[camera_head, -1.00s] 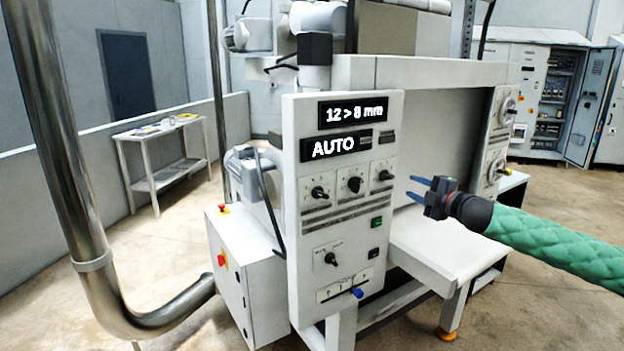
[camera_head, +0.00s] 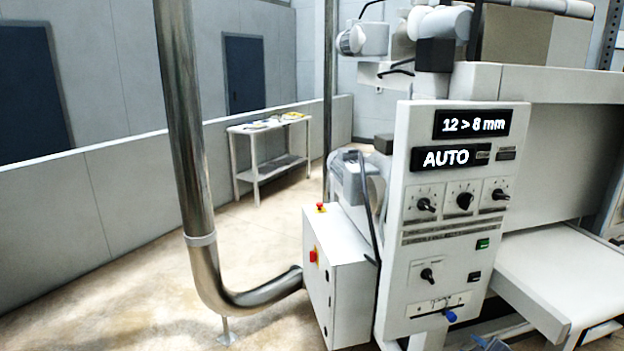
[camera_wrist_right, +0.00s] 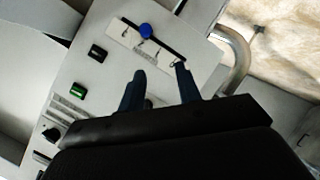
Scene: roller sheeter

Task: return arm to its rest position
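My right gripper (camera_wrist_right: 160,70) shows in the right wrist view with its two dark blue fingers apart and nothing between them. The sheeter's control panel (camera_wrist_right: 122,62) lies beyond the fingers, with a blue-knobbed slider (camera_wrist_right: 146,30) past the tips and a green button (camera_wrist_right: 78,90) to the left. In the head view only a small bluish piece of my right gripper (camera_head: 490,343) shows at the bottom edge, below the panel (camera_head: 420,240). The rest of my right arm is out of that view. My left gripper is in neither view.
The sheeter's white table (camera_head: 560,275) juts out at the right. A white cabinet (camera_head: 345,270) with red buttons and a bent metal pipe (camera_head: 190,140) stand left of the panel. A side table (camera_head: 270,130) stands by the low wall. Floor at the left is clear.

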